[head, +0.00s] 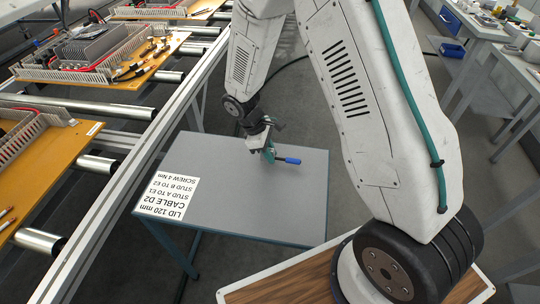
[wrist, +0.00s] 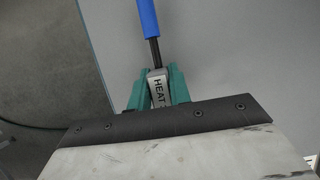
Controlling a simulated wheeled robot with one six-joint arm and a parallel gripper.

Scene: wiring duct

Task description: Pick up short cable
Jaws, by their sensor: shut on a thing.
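My gripper (head: 268,153) is low over the grey table. In the wrist view its teal fingers (wrist: 158,92) are closed on a pale block with the letters HEAT (wrist: 157,88). A thin black length (wrist: 154,52) with a blue end (wrist: 148,18) runs straight out from this block; I take the whole piece as the short cable. In the head view the blue end (head: 292,161) sticks out to the right of the fingers. The piece's other end is hidden by the gripper. I cannot tell whether it touches the tabletop.
The grey table (head: 225,165) is mostly bare. A white printed sheet (head: 168,197) lies at its left corner, reading CABLE D2. A roller conveyor with orange panels (head: 140,72) runs along the left. White benches with a blue bin (head: 452,50) stand at the upper right.

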